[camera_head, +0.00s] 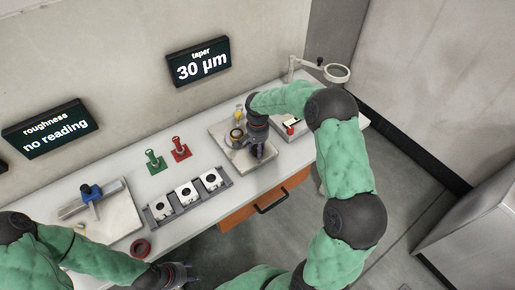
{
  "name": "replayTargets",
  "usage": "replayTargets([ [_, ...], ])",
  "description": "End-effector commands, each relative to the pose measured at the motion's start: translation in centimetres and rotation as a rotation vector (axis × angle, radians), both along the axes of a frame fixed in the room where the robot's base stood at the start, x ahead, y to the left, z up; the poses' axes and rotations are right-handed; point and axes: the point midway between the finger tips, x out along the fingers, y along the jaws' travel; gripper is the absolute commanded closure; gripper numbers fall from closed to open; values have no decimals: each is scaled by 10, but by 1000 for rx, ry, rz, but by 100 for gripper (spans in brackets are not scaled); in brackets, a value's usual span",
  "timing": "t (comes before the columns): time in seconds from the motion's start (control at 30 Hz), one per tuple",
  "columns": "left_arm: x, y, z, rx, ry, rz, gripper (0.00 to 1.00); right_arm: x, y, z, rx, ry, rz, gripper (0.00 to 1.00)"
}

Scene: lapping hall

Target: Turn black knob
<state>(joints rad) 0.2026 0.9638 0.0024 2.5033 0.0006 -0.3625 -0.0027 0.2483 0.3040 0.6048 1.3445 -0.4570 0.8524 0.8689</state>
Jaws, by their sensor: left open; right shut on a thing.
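My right gripper (260,152) reaches down over the front right part of a pale base plate (238,160) on the bench. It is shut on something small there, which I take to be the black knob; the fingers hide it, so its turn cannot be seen. A round fixture (237,137) with a brass-coloured part stands on the same plate, left of the gripper. My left gripper (187,274) is open and empty at the bottom edge of the view, in front of the bench.
A rack (189,205) holds three square blocks. A green stand (154,161) and a red stand (180,149) are behind it. A blue-topped gauge (91,193) and a dark red ring (140,247) are left. A box with a red button (291,127) is right. Wall screens read "30 µm" (198,63) and "no reading" (52,133).

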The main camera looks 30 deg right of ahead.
Motion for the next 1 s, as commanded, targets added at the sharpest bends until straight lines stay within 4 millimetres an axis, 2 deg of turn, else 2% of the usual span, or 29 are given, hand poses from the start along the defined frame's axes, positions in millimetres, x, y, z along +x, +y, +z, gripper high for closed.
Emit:
replayTargets([
  [0.67, 0, 0, -1, 0, 0, 0, 49, -1, 1, -1, 1, 2, -62, 90],
  [0.7, 0, 0, -1, 0, 0, 0, 49, -1, 1, -1, 1, 2, -62, 51],
  [0.77, 0, 0, -1, 0, 0, 0, 49, -1, 1, -1, 1, 2, -62, 34],
  [1.0, 0, 0, -1, 0, 0, 0, 49, 0, 0, 0, 0, 1, -62, 33],
])
